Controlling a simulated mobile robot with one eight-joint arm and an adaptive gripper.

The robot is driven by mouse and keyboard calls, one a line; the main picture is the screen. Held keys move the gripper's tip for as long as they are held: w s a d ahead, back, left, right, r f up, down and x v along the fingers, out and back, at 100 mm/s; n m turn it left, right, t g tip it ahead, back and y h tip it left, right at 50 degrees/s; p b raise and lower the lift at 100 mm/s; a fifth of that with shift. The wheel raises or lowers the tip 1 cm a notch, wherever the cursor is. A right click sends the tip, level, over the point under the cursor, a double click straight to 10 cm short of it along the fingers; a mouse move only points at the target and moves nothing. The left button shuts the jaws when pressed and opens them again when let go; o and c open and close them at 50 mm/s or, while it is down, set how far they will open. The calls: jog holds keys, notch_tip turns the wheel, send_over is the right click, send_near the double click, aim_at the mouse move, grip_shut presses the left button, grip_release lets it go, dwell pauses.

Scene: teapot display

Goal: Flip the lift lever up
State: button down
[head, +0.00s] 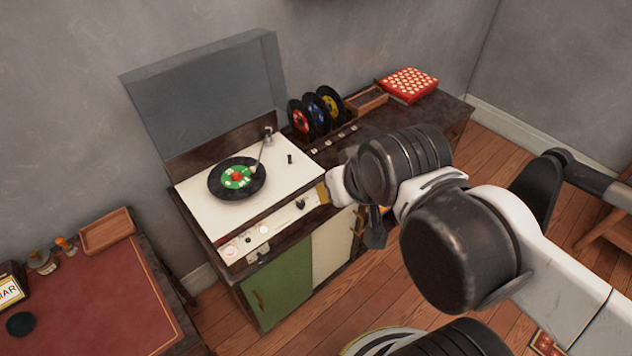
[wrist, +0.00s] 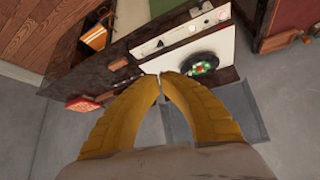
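The record player (head: 193,205) has a cream deck with its lid up, and it also shows in the wrist view (wrist: 222,48). A black record with a green label (head: 222,190) lies on it, with the tonearm (head: 260,152) reaching over the record. A small dark upright lever (head: 290,158) stands on the deck right of the tonearm; I take it for the lift lever. In the wrist view I cannot make the lever out. My gripper (wrist: 160,77) has its yellow fingertips almost together, with nothing visible held. In the head view its tip is by the deck's right front corner, apart from the lever.
The raised lid (head: 205,95) stands behind the deck. Upright records (head: 312,112), a wooden tray (head: 366,102) and a red patterned box (head: 408,84) are on the cabinet to the right. A red-topped desk (head: 90,300) is at the left.

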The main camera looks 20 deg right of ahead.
jog(key=shift+w, duration=0.1)
jog(key=w+d+f+n+g, duration=0.1)
jog(key=w+f+n+g, duration=0.25)
jog(key=w+n, duration=0.9)
jog(key=w+f+n+g+h+b, duration=0.1)
jog(key=w+f+n+g, duration=0.2)
jog(key=w+f+n, duration=0.6)
notch_tip(320, 180, down, 3)
jog(key=shift+w+d+f+h, duration=0.2)
jog(key=shift+w+d+h, duration=0.25)
jog(key=shift+w, duration=0.15)
jog(key=shift+f, duration=0.1)
jog(key=f+b, duration=0.1)
jog(key=f, duration=0.2)
jog(key=d+f+b, duration=0.1)
jog(key=f, duration=0.2)
jog(key=f+b, duration=0.2)
jog(key=f, duration=0.1)
jog(key=shift+w+d+f, duration=0.25)
jog(key=shift+f, duration=0.1)
